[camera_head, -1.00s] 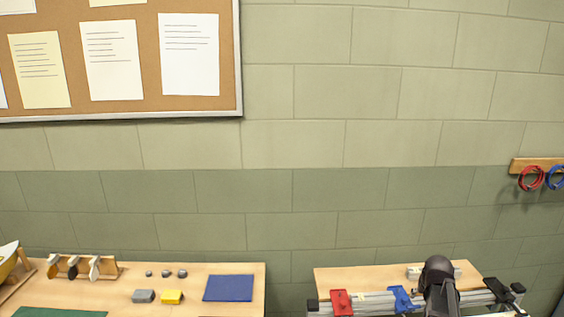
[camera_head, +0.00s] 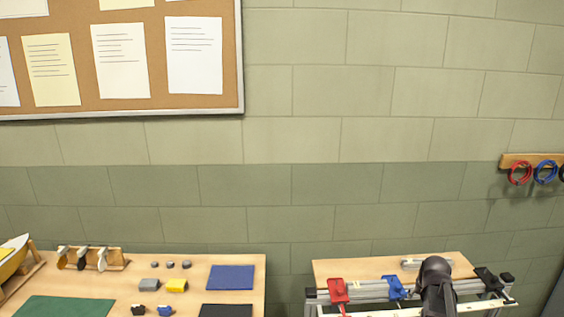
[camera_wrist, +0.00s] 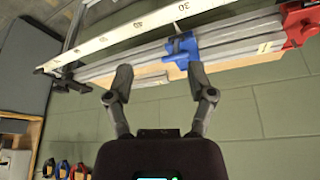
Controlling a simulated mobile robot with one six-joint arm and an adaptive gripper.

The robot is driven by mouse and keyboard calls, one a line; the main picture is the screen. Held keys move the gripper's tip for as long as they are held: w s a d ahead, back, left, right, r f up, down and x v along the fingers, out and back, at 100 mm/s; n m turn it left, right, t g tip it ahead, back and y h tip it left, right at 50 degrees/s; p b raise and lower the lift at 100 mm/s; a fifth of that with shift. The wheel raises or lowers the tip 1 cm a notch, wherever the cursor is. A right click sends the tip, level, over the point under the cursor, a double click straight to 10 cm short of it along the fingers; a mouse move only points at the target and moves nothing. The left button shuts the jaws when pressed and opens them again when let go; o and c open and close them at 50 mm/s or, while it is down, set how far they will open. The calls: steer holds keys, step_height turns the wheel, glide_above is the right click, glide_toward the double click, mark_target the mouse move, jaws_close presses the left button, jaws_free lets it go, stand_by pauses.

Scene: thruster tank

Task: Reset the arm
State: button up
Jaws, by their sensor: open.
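My gripper (camera_wrist: 160,82) shows in the wrist view with its two fingers spread apart and nothing between them. Beyond its fingertips, in that upside-down view, is a metal rail frame with a ruler strip (camera_wrist: 120,35), a blue clamp (camera_wrist: 181,50) and a red clamp (camera_wrist: 298,22). The fingers look apart from the rail. In the head view my dark arm (camera_head: 436,285) stands in front of the rail frame at the lower right; the gripper itself cannot be made out there.
The rail's red clamp (camera_head: 338,291) and blue clamp (camera_head: 394,287) sit before the right table (camera_head: 340,268). A gap separates the tables.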

steer(key=s+a+f+n+g+b, duration=0.1)
steer(key=s+a, duration=0.5)
steer(key=a, duration=0.7)
steer(key=s+a+f+n+g+y+b, duration=0.1)
steer(key=s+a+f+n+g, duration=0.2)
steer(key=s+a, duration=0.4)
steer(key=a, duration=0.6)
steer(key=shift+a+y, duration=0.25)
steer(key=shift+y, duration=0.05)
